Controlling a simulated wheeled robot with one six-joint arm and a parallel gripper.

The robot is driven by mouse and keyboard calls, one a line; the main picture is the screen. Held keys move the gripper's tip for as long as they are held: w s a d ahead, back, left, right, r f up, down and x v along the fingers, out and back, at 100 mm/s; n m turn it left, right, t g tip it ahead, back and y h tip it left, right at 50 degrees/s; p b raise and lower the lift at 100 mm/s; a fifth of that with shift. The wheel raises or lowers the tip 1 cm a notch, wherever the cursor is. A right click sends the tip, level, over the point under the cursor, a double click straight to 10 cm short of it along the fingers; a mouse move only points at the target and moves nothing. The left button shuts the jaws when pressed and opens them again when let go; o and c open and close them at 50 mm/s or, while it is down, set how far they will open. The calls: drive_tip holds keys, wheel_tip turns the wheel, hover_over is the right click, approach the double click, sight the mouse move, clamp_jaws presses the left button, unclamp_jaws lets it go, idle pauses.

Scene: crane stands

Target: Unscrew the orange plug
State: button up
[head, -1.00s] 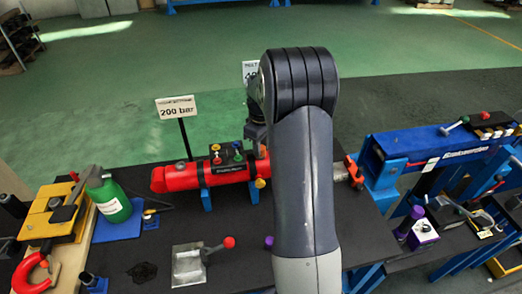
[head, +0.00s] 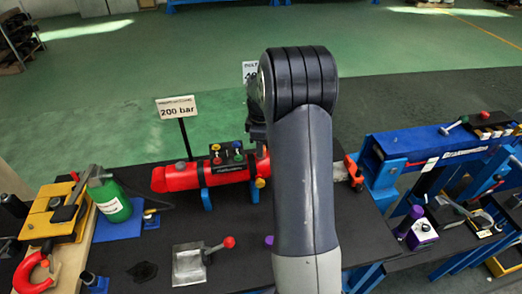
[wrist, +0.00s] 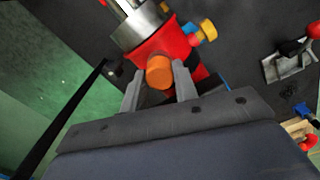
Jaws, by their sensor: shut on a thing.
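The orange plug (wrist: 160,72) shows in the wrist view on the side of a red cylinder (wrist: 172,45). My gripper (wrist: 158,84) has one finger on each side of the plug and is shut on it. The plug appears seated against the red body; its thread cannot be seen. In the head view the red cylinder (head: 176,178) lies across the dark table on blue supports. There my arm hides the plug and the gripper's fingers.
A yellow knob (wrist: 208,29) sticks out of the cylinder close to the fingers. A "200 bar" sign (head: 177,108) stands behind it. A metal block with a red-knobbed lever (head: 190,264) and a green bottle (head: 110,200) are left of my arm. A blue beam stand (head: 425,145) is at right.

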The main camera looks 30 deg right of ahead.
drive_tip(key=n, duration=0.5)
drive_tip(key=shift+r, duration=0.1)
drive_tip(key=o, duration=1.1)
drive_tip(key=shift+c, duration=0.6)
